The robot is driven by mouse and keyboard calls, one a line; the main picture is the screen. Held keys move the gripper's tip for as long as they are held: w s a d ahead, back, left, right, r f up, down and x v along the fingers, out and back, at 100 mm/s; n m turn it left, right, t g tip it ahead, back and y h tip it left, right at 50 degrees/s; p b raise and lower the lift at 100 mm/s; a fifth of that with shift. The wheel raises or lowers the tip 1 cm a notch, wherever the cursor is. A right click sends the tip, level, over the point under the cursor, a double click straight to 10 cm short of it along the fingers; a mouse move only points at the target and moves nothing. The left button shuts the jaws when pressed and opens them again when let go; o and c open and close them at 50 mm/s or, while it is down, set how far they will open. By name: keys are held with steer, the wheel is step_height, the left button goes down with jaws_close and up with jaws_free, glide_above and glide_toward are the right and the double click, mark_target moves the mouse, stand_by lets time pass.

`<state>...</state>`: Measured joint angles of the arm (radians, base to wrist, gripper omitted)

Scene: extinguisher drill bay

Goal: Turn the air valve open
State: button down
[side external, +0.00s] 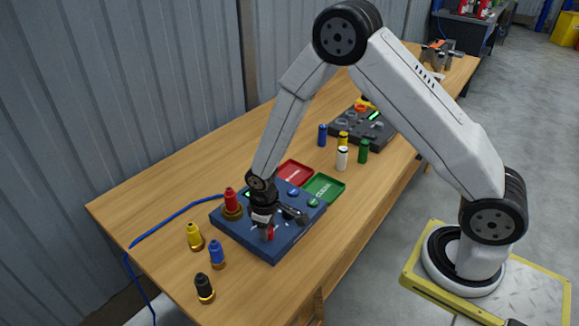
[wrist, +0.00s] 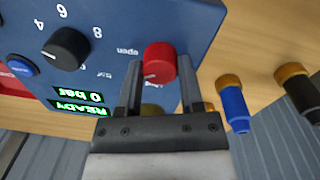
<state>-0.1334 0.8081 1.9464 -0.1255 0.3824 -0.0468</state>
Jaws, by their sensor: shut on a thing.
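The red valve knob (wrist: 160,62) sits on a dark blue control panel (wrist: 190,20), with the word "open" printed to its left in the wrist view. A pale mark shows on the knob's lower left. My gripper (wrist: 160,80) has one finger on each side of the knob and is shut on it. In the side view, my gripper (side external: 268,227) points down at the panel (side external: 290,243), with the red knob (side external: 270,234) partly hidden between its fingers. Green displays (wrist: 78,103) read "0 bar" and "READY".
A black dial (wrist: 70,48) is beside the displays. A red-topped fitting (side external: 231,203) stands at the panel's left, near a blue hose (side external: 175,215). Yellow (side external: 194,237), blue (side external: 217,255) and black (side external: 204,288) fittings stand in front. Red (side external: 294,173) and green (side external: 323,187) trays lie behind.

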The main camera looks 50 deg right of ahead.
steer(key=m, duration=0.5)
steer(key=shift+m, duration=0.3)
stand_by(0.4)
steer(key=shift+c, duration=1.2)
jaws_free()
steer(key=shift+r, duration=0.15)
steer(key=shift+a+r, duration=0.2)
steer(key=shift+r, duration=3.55)
